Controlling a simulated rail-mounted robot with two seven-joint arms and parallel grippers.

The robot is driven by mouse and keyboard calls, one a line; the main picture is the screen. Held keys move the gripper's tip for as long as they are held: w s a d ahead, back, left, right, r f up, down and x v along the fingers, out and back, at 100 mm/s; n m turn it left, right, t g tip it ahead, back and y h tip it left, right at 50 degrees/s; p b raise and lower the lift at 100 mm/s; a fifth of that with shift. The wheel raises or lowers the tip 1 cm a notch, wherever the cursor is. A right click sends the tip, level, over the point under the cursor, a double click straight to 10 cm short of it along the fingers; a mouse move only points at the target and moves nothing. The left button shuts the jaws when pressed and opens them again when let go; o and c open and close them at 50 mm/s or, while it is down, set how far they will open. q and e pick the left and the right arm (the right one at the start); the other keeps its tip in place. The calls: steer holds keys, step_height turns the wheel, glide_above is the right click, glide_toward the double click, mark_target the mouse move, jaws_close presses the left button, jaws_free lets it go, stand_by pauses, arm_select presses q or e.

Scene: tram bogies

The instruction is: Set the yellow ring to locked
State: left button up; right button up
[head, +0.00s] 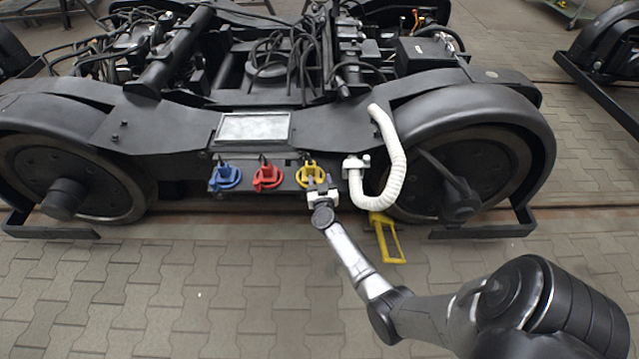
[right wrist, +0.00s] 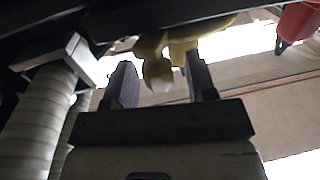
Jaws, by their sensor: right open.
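The yellow ring (head: 311,173) is the rightmost of three coloured rings on the dark panel of the bogie's side. My right gripper (head: 319,186) is just in front of it and partly covers its lower right side. In the right wrist view, the open fingers (right wrist: 160,66) stand on either side of a yellow knob-like part (right wrist: 153,62) of the ring, with gaps beside it. The locked mark and the ring's exact setting cannot be made out. My left gripper is not in view.
A red ring (head: 267,176) and a blue ring (head: 227,176) sit to the left on the same panel. A white ribbed hose (head: 392,165) hangs close on the right. A yellow bracket (head: 387,238) is below the hose.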

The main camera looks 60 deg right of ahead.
stand_by(0.3)
jaws_close()
stand_by(0.3)
steer(key=shift+w, duration=0.1)
